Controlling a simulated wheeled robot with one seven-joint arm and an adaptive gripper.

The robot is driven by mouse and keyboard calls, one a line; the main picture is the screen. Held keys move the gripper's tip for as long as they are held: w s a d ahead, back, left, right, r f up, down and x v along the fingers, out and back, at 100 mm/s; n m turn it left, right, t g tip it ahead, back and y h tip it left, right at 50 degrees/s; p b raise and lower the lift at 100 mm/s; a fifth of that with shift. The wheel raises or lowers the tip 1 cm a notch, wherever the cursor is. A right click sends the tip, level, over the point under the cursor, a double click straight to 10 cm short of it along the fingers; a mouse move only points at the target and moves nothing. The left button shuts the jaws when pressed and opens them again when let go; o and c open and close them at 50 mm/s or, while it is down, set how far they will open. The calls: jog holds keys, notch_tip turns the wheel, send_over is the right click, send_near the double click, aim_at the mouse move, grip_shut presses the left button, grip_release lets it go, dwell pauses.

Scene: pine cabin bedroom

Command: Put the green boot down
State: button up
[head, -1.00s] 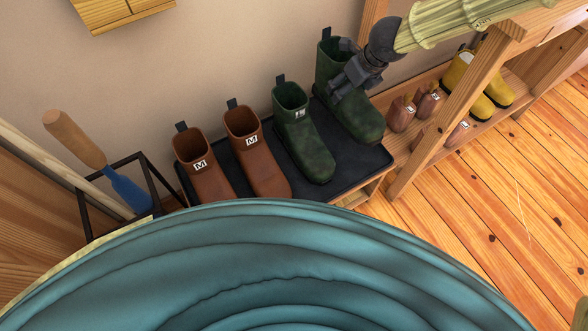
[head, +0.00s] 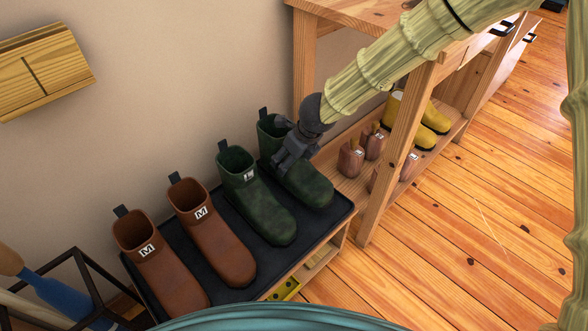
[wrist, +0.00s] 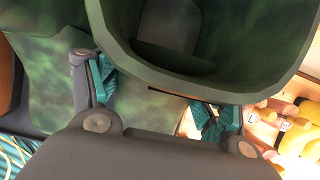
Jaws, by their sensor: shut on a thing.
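Two dark green boots stand side by side at the right end of a black tray (head: 228,283) in the head view. My gripper (head: 287,156) is shut on the right green boot (head: 305,186), at its shaft. This boot looks upright, its toe toward the lower right; I cannot tell whether its sole touches the tray. The other green boot (head: 262,210) stands just left of it. In the wrist view, my gripper's teal-padded fingers (wrist: 160,100) are at the shaft, below the wide boot opening (wrist: 195,70).
Two brown boots (head: 212,236) (head: 160,270) stand on the tray's left part. Right of the tray, a wooden bench post (head: 398,150) rises near small brown wooden shapes (head: 350,158) and yellow boots (head: 428,128). A wooden box (head: 45,70) hangs on the wall. Open plank floor (head: 460,240) lies right.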

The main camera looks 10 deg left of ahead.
aim_at(302, 170)
jog(key=shift+f+b, duration=0.85)
jog(key=shift+f, duration=0.75)
jog(key=shift+f, duration=0.1)
jog(key=o, duration=1.5)
jog(key=shift+c, duration=0.2)
jog(key=p+v, duration=0.6)
jog(key=v, duration=0.5)
jog(key=shift+s+d+r+p, duration=0.15)
jog(key=shift+r+p, duration=0.15)
jog(key=shift+r, duration=0.3)
